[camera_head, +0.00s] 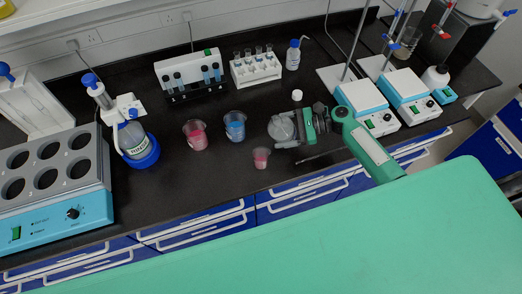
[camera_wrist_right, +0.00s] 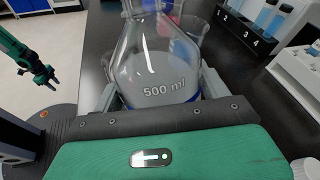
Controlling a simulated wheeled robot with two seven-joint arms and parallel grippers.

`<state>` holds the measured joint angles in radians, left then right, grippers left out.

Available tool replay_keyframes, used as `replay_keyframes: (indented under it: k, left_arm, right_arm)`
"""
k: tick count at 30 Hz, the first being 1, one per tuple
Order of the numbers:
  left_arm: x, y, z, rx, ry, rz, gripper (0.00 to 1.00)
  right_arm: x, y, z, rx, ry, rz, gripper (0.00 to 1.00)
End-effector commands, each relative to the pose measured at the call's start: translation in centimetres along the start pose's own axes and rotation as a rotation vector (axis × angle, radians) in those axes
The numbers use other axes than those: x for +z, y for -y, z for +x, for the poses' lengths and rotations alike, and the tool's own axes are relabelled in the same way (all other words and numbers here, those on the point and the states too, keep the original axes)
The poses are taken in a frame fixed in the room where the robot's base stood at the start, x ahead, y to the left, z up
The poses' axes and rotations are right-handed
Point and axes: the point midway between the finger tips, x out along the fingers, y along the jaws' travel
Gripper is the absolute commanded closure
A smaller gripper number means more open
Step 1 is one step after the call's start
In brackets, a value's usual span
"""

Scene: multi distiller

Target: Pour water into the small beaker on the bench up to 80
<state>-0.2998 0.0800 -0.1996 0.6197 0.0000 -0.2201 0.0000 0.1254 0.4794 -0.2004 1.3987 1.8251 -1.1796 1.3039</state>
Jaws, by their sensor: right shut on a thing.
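The small beaker (camera_head: 261,158) stands on the black bench and holds some pink liquid; its marks are too small to read. My right gripper (camera_head: 290,130) is shut around a clear flask (camera_head: 281,128) just behind and right of the small beaker. In the right wrist view the flask (camera_wrist_right: 158,62) is marked "500 ml" and looks upright between the jaws; I cannot tell whether it touches the bench. A larger pink beaker (camera_head: 195,136) and a blue beaker (camera_head: 235,125) stand to the left. My left gripper (camera_wrist_right: 46,76) shows small at the left of the wrist view, its jaws unclear.
Tube racks (camera_head: 190,75) (camera_head: 256,70) stand behind. A white cap (camera_head: 297,95) lies behind my right gripper. Hotplate stirrers (camera_head: 365,108) stand right. The bench front edge is close.

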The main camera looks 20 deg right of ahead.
Motion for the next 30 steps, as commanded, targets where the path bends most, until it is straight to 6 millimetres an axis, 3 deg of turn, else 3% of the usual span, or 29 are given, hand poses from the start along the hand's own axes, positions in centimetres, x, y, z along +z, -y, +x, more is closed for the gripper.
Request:
replay_keyframes:
  k: [17,30]
  left_arm:
    - [-0.2,-0.1,-1.9,0.001,0.0,0.0,0.64]
    - [-0.2,-0.1,-2.1,0.001,0.0,0.0,0.64]
  right_arm:
    - [0.5,-0.2,0.4,0.0,-0.214,-0.194,0.74]
    - [-0.2,0.0,0.2,-0.001,-0.315,-0.281,0.74]
